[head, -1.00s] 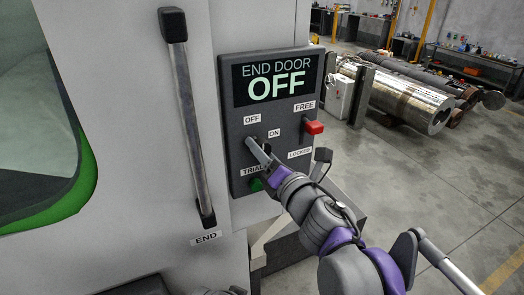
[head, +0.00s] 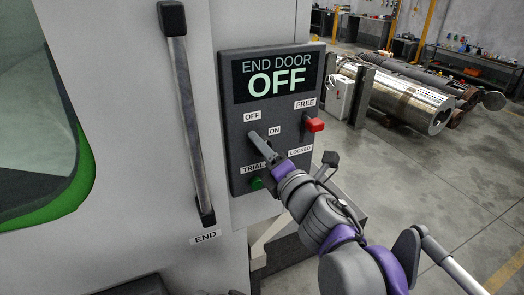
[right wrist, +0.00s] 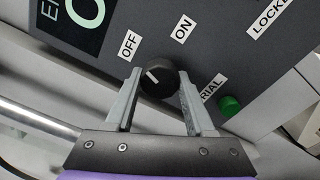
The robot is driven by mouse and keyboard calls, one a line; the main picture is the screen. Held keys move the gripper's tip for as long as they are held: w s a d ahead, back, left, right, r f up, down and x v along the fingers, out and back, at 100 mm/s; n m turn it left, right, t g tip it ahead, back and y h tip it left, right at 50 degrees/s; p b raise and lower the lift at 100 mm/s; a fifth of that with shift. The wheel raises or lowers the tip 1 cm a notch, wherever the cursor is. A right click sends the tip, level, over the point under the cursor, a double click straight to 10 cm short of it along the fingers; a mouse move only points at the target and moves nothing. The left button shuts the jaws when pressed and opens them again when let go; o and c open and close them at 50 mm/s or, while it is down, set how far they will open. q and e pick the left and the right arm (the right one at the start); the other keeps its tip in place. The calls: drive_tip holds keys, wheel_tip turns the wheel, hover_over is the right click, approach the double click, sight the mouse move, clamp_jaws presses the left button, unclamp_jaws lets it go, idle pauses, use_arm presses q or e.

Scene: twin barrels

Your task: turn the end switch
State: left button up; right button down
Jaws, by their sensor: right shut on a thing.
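The end switch is a round black knob (right wrist: 163,80) with a white pointer line, on a dark control panel (head: 240,165). In the right wrist view the pointer is toward the OFF label (right wrist: 129,47), with ON to its right and TRIAL lower right. The panel's display (head: 273,78) reads END DOOR OFF. My right gripper (head: 254,138) is at the switch. Its two grey fingers (right wrist: 159,85) are shut on the knob, one on each side. In the head view the fingers hide most of the knob. My left gripper is not seen.
A red lever (head: 315,124) sits on the panel's right between FREE and LOCKED. A green button (head: 257,183) is below TRIAL. A long door handle (head: 190,115) labelled END stands left of the panel.

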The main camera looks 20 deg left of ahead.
drive_tip(key=m+b, duration=0.1)
drive_tip(key=m, duration=0.3)
drive_tip(key=m+b, duration=0.1)
drive_tip(key=m, duration=0.2)
drive_tip(key=shift+m, duration=0.3)
drive_tip(key=m+b, duration=0.1)
drive_tip(key=m, duration=0.2)
drive_tip(key=shift+m, duration=0.3)
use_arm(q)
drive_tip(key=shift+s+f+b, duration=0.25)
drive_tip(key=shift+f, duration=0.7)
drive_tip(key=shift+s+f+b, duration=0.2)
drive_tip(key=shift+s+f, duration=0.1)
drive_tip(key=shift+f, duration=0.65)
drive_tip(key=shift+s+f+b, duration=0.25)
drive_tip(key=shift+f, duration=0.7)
use_arm(e)
drive_tip(key=shift+r+m+t, duration=0.1)
drive_tip(key=shift+m+t, duration=0.3)
drive_tip(key=shift+m, duration=1.2)
drive_tip(key=shift+c, duration=1.3)
unclamp_jaws()
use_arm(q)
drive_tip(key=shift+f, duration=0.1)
